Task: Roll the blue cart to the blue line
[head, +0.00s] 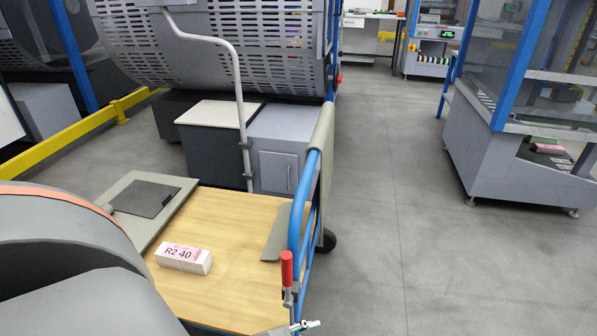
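The blue cart has a wooden deck (225,275) and a blue tube frame (296,228) at its right end. A white bundle (184,258) with a pink label reading R2 40 lies on the deck. A lever with a red grip (287,268) stands upright by the frame. What looks like the tip of my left gripper (305,326) shows at the bottom edge, close below the lever; whether it is open or touches the cart cannot be told. My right gripper is not in view. No blue line shows on the visible floor.
A large grey slotted machine (215,50) and grey cabinets (280,150) stand behind the cart. A yellow rail (70,133) runs at the left. A glazed machine (515,150) with blue posts stands at the right. The grey floor (390,200) between is clear.

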